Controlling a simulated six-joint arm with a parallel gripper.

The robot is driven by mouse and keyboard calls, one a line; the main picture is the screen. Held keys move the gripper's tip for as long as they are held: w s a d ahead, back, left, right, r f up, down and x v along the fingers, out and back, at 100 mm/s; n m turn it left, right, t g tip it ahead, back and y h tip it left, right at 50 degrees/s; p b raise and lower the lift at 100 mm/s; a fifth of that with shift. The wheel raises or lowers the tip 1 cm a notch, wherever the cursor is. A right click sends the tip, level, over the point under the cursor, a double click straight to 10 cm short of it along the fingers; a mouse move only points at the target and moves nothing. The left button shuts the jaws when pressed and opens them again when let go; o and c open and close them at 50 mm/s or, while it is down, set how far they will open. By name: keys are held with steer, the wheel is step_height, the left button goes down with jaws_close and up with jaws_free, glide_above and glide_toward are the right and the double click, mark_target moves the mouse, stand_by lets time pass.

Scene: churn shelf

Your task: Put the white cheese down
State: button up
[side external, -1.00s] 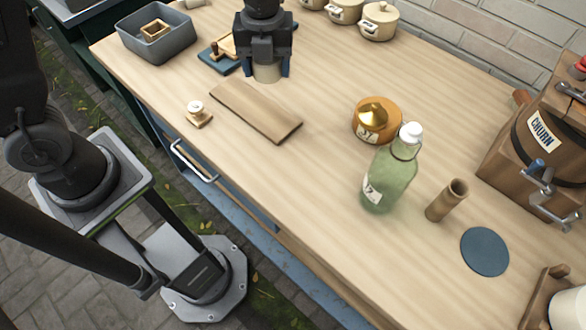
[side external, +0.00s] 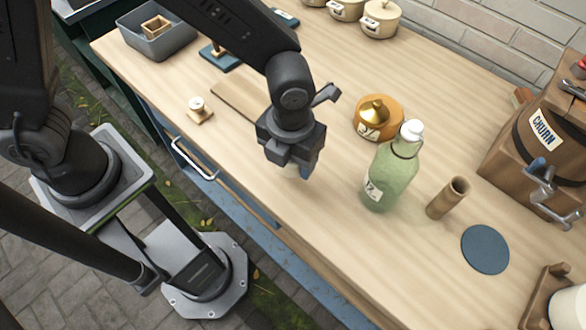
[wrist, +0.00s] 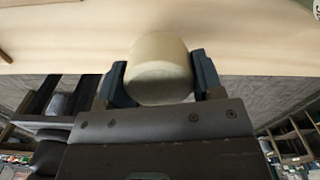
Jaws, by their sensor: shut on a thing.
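The white cheese (wrist: 158,68) is a pale, round, cream-coloured cylinder. In the wrist view it sits between the two blue fingers of my gripper (wrist: 160,80), which is shut on it. In the side view my gripper (side external: 297,168) is over the front part of the wooden table, left of the green bottle. I cannot tell from the side view whether the cheese touches the table.
The green bottle (side external: 388,175) and an orange pot with a gold lid (side external: 377,116) stand to the right. A wooden board (side external: 240,100) lies behind and left, partly hidden by my arm. A brown cylinder (side external: 447,198) and a blue round mat (side external: 485,249) are farther right.

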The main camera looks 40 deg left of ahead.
mark_target(293, 181)
steer(key=shift+s+d+f, duration=0.1)
steer(key=shift+d+f, duration=0.1)
steer(key=shift+d, duration=0.1)
steer(key=shift+f, duration=1.95)
steer(key=shift+f, duration=0.2)
steer(key=o, duration=1)
